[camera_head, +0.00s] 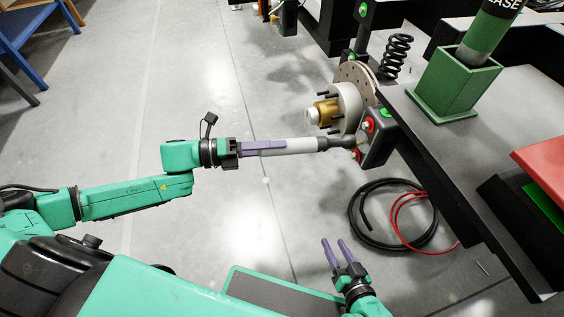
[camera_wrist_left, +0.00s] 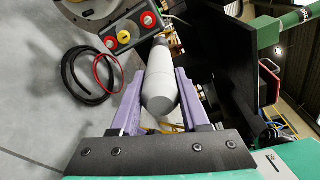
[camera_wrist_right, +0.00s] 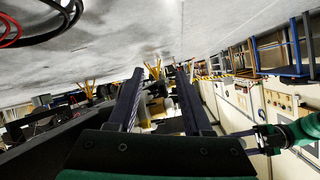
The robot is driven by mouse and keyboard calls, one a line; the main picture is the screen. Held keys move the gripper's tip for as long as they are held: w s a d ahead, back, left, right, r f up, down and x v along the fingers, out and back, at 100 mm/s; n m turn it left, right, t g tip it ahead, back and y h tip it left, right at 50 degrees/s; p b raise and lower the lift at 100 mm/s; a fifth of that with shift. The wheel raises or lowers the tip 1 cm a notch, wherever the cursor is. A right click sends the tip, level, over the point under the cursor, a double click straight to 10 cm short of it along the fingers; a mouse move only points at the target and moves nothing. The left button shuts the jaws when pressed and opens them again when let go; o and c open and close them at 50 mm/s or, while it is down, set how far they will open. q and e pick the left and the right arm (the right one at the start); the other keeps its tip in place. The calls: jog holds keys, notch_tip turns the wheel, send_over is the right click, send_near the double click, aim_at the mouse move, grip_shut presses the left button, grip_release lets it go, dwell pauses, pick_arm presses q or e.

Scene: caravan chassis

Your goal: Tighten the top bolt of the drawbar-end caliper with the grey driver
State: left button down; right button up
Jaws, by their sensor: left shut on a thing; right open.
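The grey driver (camera_head: 305,145) is held level in my left gripper (camera_head: 275,147), whose purple fingers are shut on its handle. The driver's dark tip end points right at the dark caliper (camera_head: 377,140) beside the brake disc (camera_head: 352,75). In the head view the tip overlaps the caliper's near face, between two red-ringed bolts; I cannot tell whether it touches. The left wrist view shows the caliper face (camera_wrist_left: 131,32) with two red rings and a yellow one between; the driver (camera_wrist_left: 161,85) hides its own tip. My right gripper (camera_head: 334,243) is open and empty, low over the floor.
A dark chassis beam (camera_head: 440,165) runs along the right, with a green holder (camera_head: 455,85) on it. A coil spring (camera_head: 396,55) stands behind the disc. Black and red cables (camera_head: 372,238) lie coiled on the floor.

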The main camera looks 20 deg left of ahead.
pick_arm(q)
jog(key=shift+w+a+f+n+t+b, duration=0.15)
jog(key=shift+w+a+f+n+t, duration=0.2)
jog(key=shift+w+f+t, duration=0.25)
jog(key=shift+w+a+f+n+t+b, duration=0.15)
jog(key=shift+w+a+f+n+t, duration=0.3)
jog(key=shift+f, duration=0.2)
pick_arm(e)
jog(key=shift+w+a+r+t, duration=0.1)
jog(key=shift+w+r+t, duration=0.3)
jog(key=shift+w, duration=0.1)
pick_arm(q)
jog(key=b+x, duration=0.2)
jog(key=x, duration=0.3)
jog(key=shift+w+d, duration=0.25)
pick_arm(e)
jog(key=w+r+t+y, duration=0.1)
jog(key=w+r+t, duration=0.4)
jog(key=w+r, duration=0.5)
notch_tip(320, 180, up, 2)
jog(key=shift+d+r, duration=0.1)
jog(key=shift+d, duration=0.3)
jog(key=shift+s, duration=0.1)
pick_arm(q)
jog(key=shift+b, duration=0.3)
jog(key=shift+d, duration=0.1)
pick_arm(e)
jog(key=shift+f, duration=0.25)
